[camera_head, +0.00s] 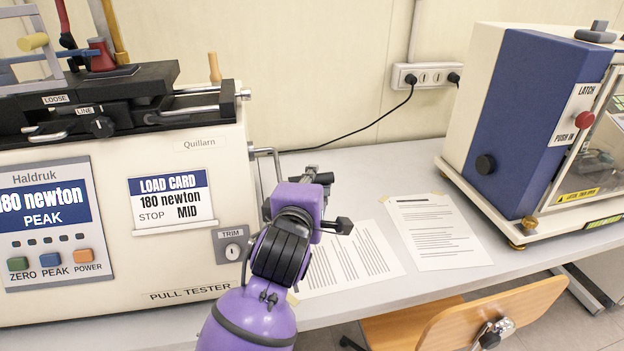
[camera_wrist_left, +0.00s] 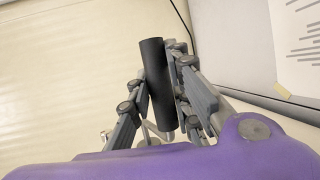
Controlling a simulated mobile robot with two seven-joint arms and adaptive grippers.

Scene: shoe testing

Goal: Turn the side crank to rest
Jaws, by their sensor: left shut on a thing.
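The side crank (camera_head: 265,151) is a bent metal rod that comes out of the right side of the cream pull tester (camera_head: 190,250). Its black cylindrical handle (camera_wrist_left: 158,85) stands between the finger pads in the left wrist view. My left gripper (camera_wrist_left: 160,92) is shut on this handle, with grey fingers on both sides of it. In the head view my left gripper (camera_head: 312,174) is beside the tester's right side, above the bench, and my purple wrist hides the lower part of the crank area. My right gripper is out of view.
Printed sheets (camera_head: 437,230) lie on the grey bench (camera_head: 370,172) right of my gripper. A blue and cream machine (camera_head: 535,110) stands farther right. A wall socket (camera_head: 425,76) with a black cable is behind. A wooden chair (camera_head: 500,315) stands in front.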

